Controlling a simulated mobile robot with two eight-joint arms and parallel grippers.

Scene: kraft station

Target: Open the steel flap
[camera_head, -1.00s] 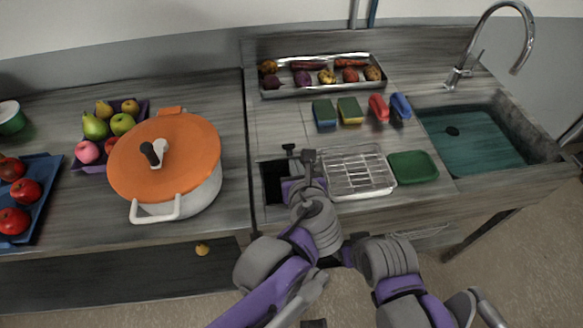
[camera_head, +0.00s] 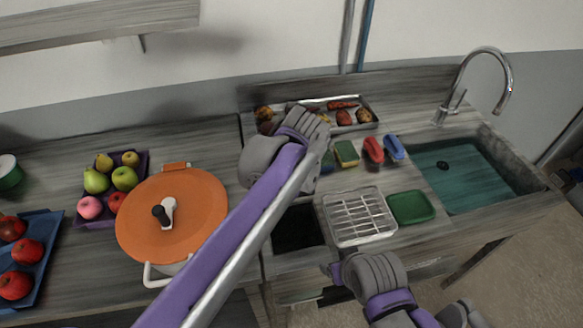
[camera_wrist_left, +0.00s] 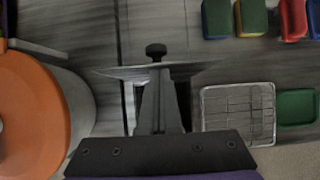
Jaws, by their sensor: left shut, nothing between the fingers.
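The steel flap (camera_wrist_left: 113,73) shows in the left wrist view as a thin pale plate seen nearly edge-on, with a black knob (camera_wrist_left: 156,50) just beyond it. The dark square opening (camera_head: 297,230) in the counter is uncovered in the head view, left of the wire rack. There my left forearm hides the flap and my left gripper. In the left wrist view my left gripper (camera_wrist_left: 158,78) is shut and empty, its tips at the middle of the plate's edge; I cannot tell whether they touch. My right arm is low in the head view, its gripper not visible.
An orange-lidded pot (camera_head: 190,225) stands left of the opening. The wire rack (camera_head: 360,216) and a green tray (camera_head: 411,207) lie to its right. A metal tray of vegetables (camera_head: 372,112), sponges (camera_head: 346,153) and brushes (camera_head: 373,150) are behind. The sink (camera_head: 470,165) is at right.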

